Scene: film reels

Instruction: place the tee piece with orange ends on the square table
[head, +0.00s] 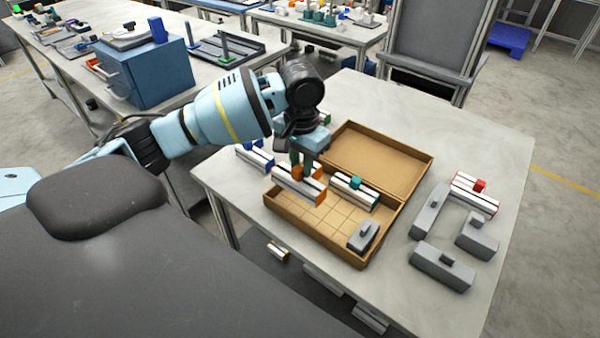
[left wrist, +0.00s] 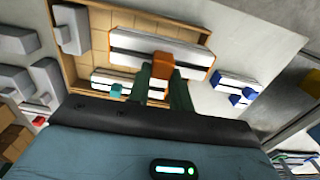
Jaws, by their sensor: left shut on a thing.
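The tee piece with orange ends (head: 290,187) is a pale bar with a dark stripe and an orange stem. It also shows in the left wrist view (left wrist: 130,48). My left gripper (head: 303,168) is shut on its orange stem, pointing down; its dark green fingers (left wrist: 160,80) show in the wrist view. The piece appears over the left part of a shallow brown box (head: 300,225); I cannot tell whether it touches the box. The box stands on the light grey table (head: 480,135) in front of me. My right gripper is not in view.
A teal-ended piece (head: 350,192) and a grey piece (head: 362,236) are in the box. A blue-ended piece (head: 250,160) lies left of it. A red-ended piece (head: 472,195) and several grey pieces (head: 440,266) lie right. The table's far right is clear.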

